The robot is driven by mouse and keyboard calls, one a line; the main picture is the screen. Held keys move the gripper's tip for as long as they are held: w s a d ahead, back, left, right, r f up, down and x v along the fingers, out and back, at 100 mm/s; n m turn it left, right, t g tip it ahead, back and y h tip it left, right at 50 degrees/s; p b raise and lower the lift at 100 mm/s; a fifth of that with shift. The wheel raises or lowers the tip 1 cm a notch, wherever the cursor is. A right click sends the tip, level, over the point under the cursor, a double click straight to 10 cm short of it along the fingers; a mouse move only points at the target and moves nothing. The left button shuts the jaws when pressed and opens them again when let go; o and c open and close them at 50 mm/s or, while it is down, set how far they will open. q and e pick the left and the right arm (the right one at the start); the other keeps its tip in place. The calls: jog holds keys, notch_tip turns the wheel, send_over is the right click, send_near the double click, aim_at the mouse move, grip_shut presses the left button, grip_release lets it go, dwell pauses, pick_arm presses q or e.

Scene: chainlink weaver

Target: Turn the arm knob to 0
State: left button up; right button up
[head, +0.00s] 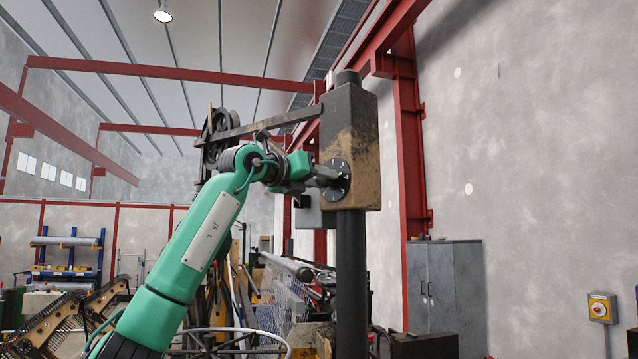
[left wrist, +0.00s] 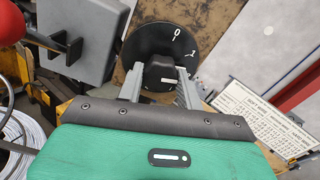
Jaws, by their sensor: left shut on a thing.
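The arm knob (left wrist: 160,72) is a black grip in the middle of a round black dial (left wrist: 150,42) with white marks. A "0" stands at the dial's upper right and a "1" lies a little below it to the right. My left gripper (left wrist: 160,82) is shut on the knob, one grey finger on each side. In the head view the dial (head: 341,168) sits on the side of a worn box (head: 357,130) on a dark post, and my left gripper (head: 325,175) reaches it from the left. Which number the knob points to is unclear. My right gripper is out of view.
A grey box (left wrist: 88,22) with a red-and-black handle (left wrist: 60,42) is close to the dial's left in the wrist view. A printed plate (left wrist: 262,115) is at the right. A grey cabinet (head: 445,290) and a yellow switch box (head: 602,308) are along the right wall.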

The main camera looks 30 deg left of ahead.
pick_arm(q)
jog(key=shift+s+r+n+b, duration=0.1)
jog(key=shift+n+b, duration=1.05)
jog(key=shift+n, duration=2.5)
jog(key=shift+r+n+b, duration=0.1)
jog(key=shift+n+b, duration=1)
jog(key=shift+n, duration=2.55)
jog(key=o, duration=1)
jog(key=shift+f, duration=0.1)
